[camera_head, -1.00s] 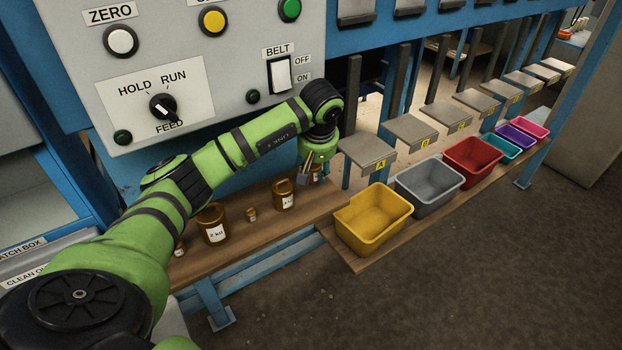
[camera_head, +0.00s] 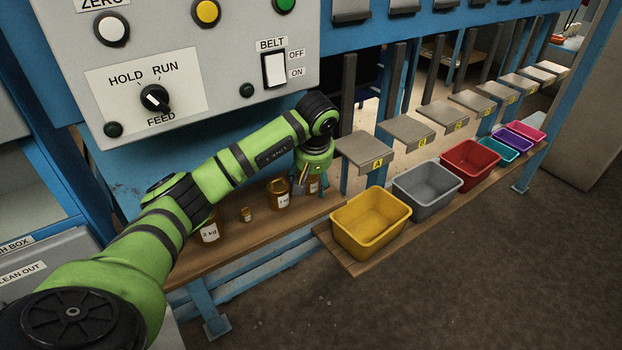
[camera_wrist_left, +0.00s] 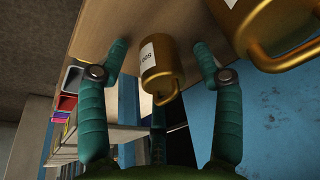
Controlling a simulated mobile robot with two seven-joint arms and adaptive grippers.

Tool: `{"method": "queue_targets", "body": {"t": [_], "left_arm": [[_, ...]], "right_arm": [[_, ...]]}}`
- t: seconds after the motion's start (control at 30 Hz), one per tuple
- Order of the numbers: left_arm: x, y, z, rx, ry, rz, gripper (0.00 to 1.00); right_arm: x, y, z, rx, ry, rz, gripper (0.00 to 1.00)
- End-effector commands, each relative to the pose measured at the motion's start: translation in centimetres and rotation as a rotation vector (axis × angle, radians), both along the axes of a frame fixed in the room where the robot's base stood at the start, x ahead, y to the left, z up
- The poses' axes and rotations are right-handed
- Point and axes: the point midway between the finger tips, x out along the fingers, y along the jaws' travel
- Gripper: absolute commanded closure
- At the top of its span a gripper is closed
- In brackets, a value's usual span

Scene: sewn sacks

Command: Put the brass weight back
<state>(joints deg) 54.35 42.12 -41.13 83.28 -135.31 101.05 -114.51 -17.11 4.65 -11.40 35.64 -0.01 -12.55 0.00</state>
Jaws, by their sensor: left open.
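My left gripper (camera_head: 307,184) is at the right end of the wooden shelf, pointing down by a brass weight (camera_head: 314,184) that it partly hides. A larger brass weight (camera_wrist_left: 262,28) is close by at the upper right there. On the shelf also stand the 1 kg weight (camera_head: 278,193), a small weight (camera_head: 246,215) and the 2 kg weight (camera_head: 209,232).
The wooden shelf (camera_head: 250,237) is under a grey control panel (camera_head: 215,75). To its right, a yellow bin (camera_head: 370,238), a grey bin (camera_head: 427,202) and a red bin (camera_head: 470,178) stand in a row with smaller ones, below grey plates (camera_head: 365,150). The floor in front is clear.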

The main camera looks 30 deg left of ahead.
Motion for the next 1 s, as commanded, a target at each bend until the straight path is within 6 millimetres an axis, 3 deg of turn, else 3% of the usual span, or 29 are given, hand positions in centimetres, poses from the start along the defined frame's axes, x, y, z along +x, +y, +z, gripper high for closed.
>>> {"method": "queue_targets", "body": {"t": [0.4, 0.77, 0.87, 0.97, 1.0], "left_arm": [[-1.2, -1.2, 6.0, 0.001, -0.003, 0.000, 0.33], [-1.5, -1.5, 6.8, -0.003, -0.001, -0.001, 0.33], [-1.4, -3.4, 5.8, -0.060, -0.004, -0.015, 0.33], [-1.7, -8.5, 3.5, -0.231, -0.007, -0.035, 0.33], [-2.1, -11.6, 2.4, -0.338, -0.001, -0.037, 0.33]], "right_arm": [[-0.1, 0.5, -0.8, 0.006, 0.001, -0.001, 0.60], [-0.2, 0.3, -0.9, 0.003, 0.004, -0.001, 0.60], [-0.2, 0.2, -0.9, 0.002, 0.005, 0.000, 0.60], [-0.2, 0.1, -0.9, 0.000, 0.004, 0.001, 0.60], [-0.2, 0.0, -0.9, 0.000, 0.005, 0.001, 0.60]]}}
